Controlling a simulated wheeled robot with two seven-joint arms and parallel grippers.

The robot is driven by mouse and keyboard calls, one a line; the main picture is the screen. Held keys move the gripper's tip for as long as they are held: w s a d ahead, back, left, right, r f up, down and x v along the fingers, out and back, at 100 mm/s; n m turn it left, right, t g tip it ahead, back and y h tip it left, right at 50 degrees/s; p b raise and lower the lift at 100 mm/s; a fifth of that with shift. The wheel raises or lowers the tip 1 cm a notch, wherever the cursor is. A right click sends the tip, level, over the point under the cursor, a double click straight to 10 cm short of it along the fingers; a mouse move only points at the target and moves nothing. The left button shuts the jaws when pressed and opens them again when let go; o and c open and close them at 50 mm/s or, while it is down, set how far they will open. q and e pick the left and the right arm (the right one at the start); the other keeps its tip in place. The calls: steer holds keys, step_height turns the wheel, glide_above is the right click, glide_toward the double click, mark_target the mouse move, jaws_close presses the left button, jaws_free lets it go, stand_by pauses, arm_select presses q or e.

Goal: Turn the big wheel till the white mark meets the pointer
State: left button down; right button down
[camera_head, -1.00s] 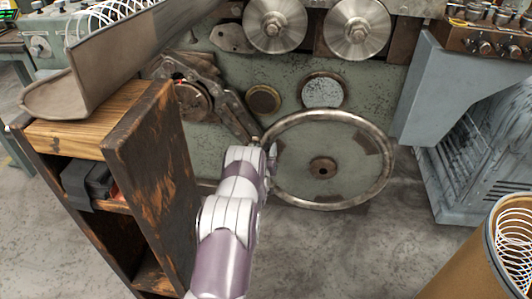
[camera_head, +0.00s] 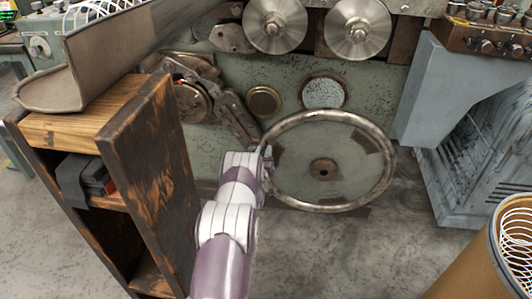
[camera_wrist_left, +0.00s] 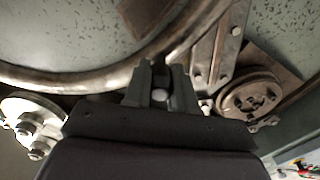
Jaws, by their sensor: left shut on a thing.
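The big wheel (camera_head: 381,191) is a round disc with a worn metal rim, low on the front of the green machine. Its brown hub (camera_head: 323,169) is in the middle, and dark brown patches mark its face. My left gripper (camera_head: 268,157) is at the wheel's left edge, shut on the rim; the forearm partly hides the contact. In the left wrist view the fingers (camera_wrist_left: 160,74) meet the curved rim (camera_wrist_left: 92,80). I cannot make out the white mark or the pointer in either view. My right gripper is not in view.
A wooden shelf stand (camera_head: 150,165) stands close on the left of my arm. A linkage with a round pulley (camera_head: 192,103) is above left of the wheel. A grey housing (camera_head: 440,90) is at the right, and a drum of coils (camera_head: 490,255) at the lower right.

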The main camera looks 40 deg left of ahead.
arm_select(q)
step_height(320, 180, down, 20)
steer(key=n+b, duration=0.9)
steer(key=b, duration=0.7)
steer(key=shift+s+a+f+n, duration=0.15)
steer(key=shift+s+a+n, duration=0.15)
steer(key=shift+a, duration=0.1)
steer(key=c, duration=0.9)
jaws_free()
steer(key=shift+p+v, duration=3.05)
steer(key=shift+v, duration=3.25)
